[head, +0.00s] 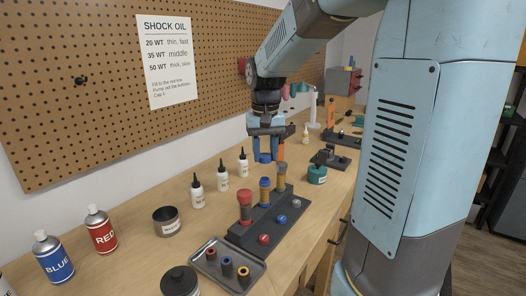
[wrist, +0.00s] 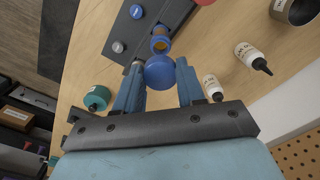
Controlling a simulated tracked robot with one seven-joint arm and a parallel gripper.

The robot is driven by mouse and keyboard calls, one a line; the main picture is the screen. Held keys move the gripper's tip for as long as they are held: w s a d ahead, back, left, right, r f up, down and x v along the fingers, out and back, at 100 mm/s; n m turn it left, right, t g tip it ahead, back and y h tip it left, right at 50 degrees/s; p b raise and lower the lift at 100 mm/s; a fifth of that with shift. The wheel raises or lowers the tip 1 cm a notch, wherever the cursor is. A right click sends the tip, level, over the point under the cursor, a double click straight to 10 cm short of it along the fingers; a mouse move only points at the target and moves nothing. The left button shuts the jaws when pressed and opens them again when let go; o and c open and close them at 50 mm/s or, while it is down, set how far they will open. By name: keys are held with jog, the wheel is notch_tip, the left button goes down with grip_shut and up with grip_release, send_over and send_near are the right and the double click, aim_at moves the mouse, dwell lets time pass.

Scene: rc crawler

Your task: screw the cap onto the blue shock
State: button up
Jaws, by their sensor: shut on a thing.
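My gripper (head: 263,154) is shut on a round blue cap (head: 265,158). The cap also shows between the fingertips in the wrist view (wrist: 160,72). The blue shock (head: 265,188) stands upright in the black stand (head: 243,236), with an amber body and blue collar. In the wrist view its open top (wrist: 160,43) shows amber inside, just beyond the cap. The cap is above the shock in the head view; I cannot tell the exact gap or alignment. A red-topped shock (head: 245,207) and another amber shock (head: 281,177) stand on either side.
A grey tray (head: 212,268) with small ringed parts lies in front of the stand. White bottles (head: 197,190), an open tin (head: 167,221) and spray cans (head: 101,229) stand to the left. A teal jar (head: 317,174) is close on the right. The pegboard wall rises behind.

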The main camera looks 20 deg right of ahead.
aim_at(265, 179)
jog(key=shift+s, duration=0.1)
jog(key=shift+f, duration=0.2)
jog(key=shift+a+f, duration=0.1)
jog(key=shift+f, duration=2.2)
jog(key=shift+f, duration=0.7)
jog(key=m, duration=0.4)
jog(key=shift+m, duration=0.3)
